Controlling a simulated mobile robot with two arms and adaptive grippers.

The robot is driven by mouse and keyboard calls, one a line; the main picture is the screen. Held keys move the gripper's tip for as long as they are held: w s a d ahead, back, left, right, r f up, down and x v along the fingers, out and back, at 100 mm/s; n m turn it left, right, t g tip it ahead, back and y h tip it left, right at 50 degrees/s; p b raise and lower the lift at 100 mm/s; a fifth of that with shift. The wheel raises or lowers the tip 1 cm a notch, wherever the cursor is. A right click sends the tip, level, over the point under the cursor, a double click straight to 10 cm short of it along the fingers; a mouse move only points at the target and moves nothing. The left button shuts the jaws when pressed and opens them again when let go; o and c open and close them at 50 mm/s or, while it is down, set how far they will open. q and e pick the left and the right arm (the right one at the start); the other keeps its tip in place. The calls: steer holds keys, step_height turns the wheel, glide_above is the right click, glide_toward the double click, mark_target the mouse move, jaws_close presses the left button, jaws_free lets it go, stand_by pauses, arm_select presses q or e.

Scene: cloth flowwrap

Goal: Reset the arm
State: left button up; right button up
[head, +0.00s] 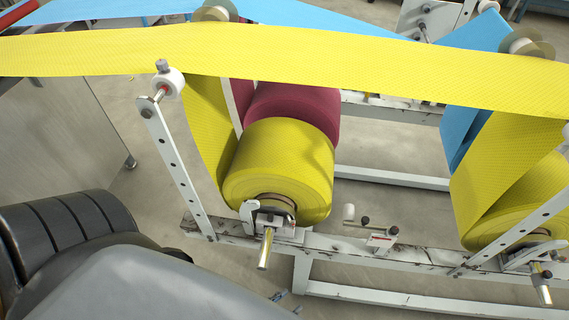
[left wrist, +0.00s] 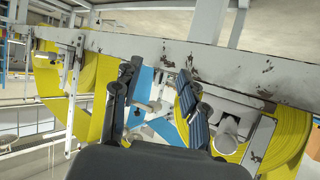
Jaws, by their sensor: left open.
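My left arm (head: 150,285) comes in dark grey from the lower left of the head view. Only small tips of my left gripper (head: 284,300) show there, past the arm and below the machine's front rail. In the left wrist view the left gripper (left wrist: 157,105) is open, its two dark fingers apart with no object held between them. Beyond the fingers, the white rail (left wrist: 150,50) and a yellow roll (left wrist: 290,135) show. My right gripper is in neither view.
In the head view a yellow cloth roll (head: 275,165) sits on a shaft above the white front rail (head: 340,247), with a dark red roll (head: 300,100) behind. Another yellow roll (head: 510,220) is at right. A yellow web (head: 300,55) crosses overhead. A metal panel (head: 60,130) stands left.

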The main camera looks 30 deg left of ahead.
arm_select(q)
steer(key=s+a+f+g+y, duration=0.1)
steer(key=s+a+f+g, duration=0.4)
steer(key=s+f, duration=0.3)
steer(key=s+a+f+g+y, duration=0.2)
steer(key=s+a+f+g, duration=0.3)
steer(key=f, duration=1)
steer(key=s+g, duration=0.1)
steer(key=s, duration=0.2)
steer(key=shift+a+f+n, duration=0.15)
steer(key=shift+a+n, duration=0.15)
steer(key=shift+a, duration=0.1)
